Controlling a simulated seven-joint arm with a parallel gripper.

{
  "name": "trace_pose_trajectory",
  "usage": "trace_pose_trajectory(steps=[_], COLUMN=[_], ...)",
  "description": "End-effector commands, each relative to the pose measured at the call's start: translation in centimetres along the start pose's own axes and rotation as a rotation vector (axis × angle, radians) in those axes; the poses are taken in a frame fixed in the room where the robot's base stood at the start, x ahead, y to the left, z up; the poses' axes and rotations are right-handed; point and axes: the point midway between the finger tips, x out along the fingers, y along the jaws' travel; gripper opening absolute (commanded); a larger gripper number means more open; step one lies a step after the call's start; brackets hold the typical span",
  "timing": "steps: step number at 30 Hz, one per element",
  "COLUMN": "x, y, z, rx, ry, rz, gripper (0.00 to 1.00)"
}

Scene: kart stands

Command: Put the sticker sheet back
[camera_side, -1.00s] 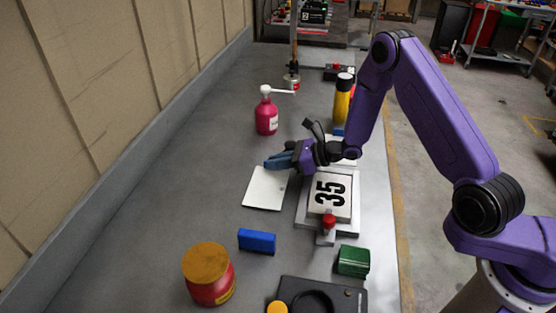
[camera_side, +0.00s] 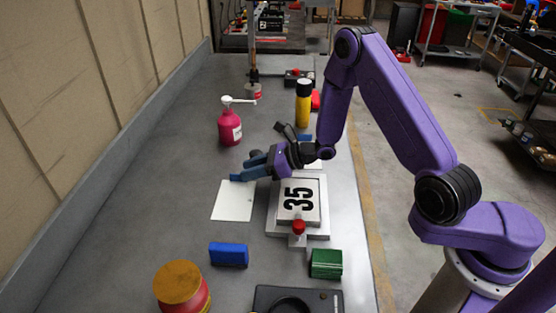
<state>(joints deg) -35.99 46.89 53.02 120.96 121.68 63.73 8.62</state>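A plain white sheet (camera_side: 233,201) lies flat on the grey bench. To its right, a white sheet with a black "35" (camera_side: 299,201) lies on a grey stand (camera_side: 279,230) with a red knob (camera_side: 298,227) at its near edge. I cannot tell from their faces which is the sticker sheet. My gripper (camera_side: 246,168) is at the far edge of the plain sheet, its blue fingers pointing left. The fingers look parted, with nothing visible between them. Whether they touch the sheet is unclear.
A pink pump bottle (camera_side: 230,127) and a yellow canister (camera_side: 303,105) stand behind my gripper. A blue block (camera_side: 228,254), a green block (camera_side: 326,263) and a red jar with an orange lid (camera_side: 182,288) are nearer. The bench's left side (camera_side: 140,215) is clear.

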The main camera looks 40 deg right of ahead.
Motion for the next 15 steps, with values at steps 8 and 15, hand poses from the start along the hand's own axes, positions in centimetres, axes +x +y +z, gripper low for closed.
trace_pose_trajectory(steps=[8, 15], x=[-5.9, -9.0], y=[-0.2, -0.1], z=[0.2, 0.2], rx=[-0.003, -0.006], ry=[-0.006, -0.008], rz=[-0.005, -0.003], gripper=[0.35, 0.35])
